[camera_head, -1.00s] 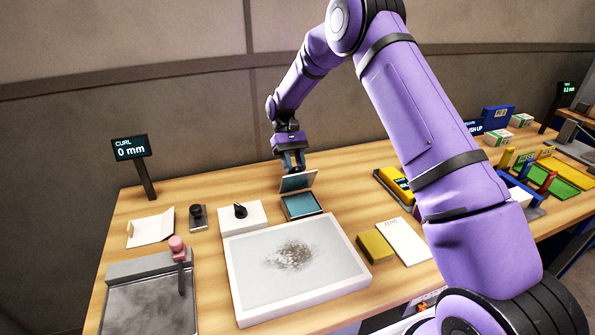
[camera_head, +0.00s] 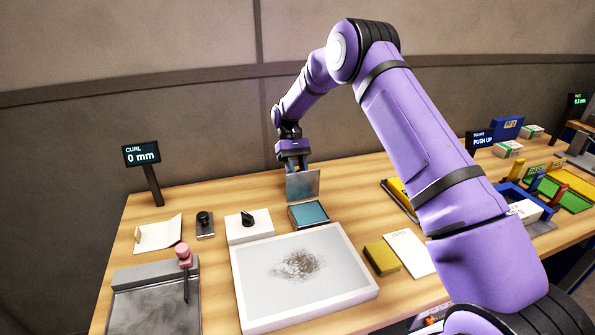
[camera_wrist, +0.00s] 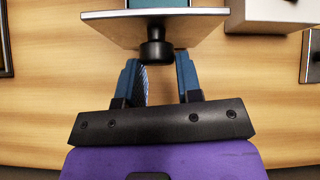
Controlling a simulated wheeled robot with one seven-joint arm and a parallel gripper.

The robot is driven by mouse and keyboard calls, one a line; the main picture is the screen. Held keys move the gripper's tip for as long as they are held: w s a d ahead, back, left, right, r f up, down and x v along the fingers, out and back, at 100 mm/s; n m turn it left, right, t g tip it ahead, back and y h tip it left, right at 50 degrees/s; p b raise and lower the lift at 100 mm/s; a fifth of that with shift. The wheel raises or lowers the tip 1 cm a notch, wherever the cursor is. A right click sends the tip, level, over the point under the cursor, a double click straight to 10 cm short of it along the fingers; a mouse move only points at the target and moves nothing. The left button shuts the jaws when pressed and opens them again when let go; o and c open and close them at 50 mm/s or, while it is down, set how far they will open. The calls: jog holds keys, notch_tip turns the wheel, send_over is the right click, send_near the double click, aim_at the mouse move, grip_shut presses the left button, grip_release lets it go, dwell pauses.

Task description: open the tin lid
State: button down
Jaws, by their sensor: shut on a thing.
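The tin (camera_head: 309,222) is a small dark box with a teal inside, on the table behind the large white tray. Its grey metal lid (camera_head: 304,187) stands about upright at the tin's back edge, so the teal inside shows. My gripper (camera_head: 292,168) is behind the lid, its blue fingers reaching down to it. In the wrist view, the lid (camera_wrist: 200,28) is seen nearly edge-on, with a dark round knob (camera_wrist: 155,52) sticking out between the fingertips of my gripper (camera_wrist: 157,62). My gripper is shut on this knob.
A white block with a dark knob (camera_head: 248,228) stands left of the tin. The white-rimmed tray (camera_head: 240,280) lies in front. A yellow block (camera_head: 382,257) and white card (camera_head: 410,252) lie to the right. Bare table lies behind the tin, left of my gripper.

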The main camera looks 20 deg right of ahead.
jog(key=shift+d+f, duration=0.2)
jog(key=shift+d, duration=0.05)
jog(key=c, duration=0.8)
grip_release()
jog(key=shift+d, duration=0.1)
jog(key=shift+r, duration=0.15)
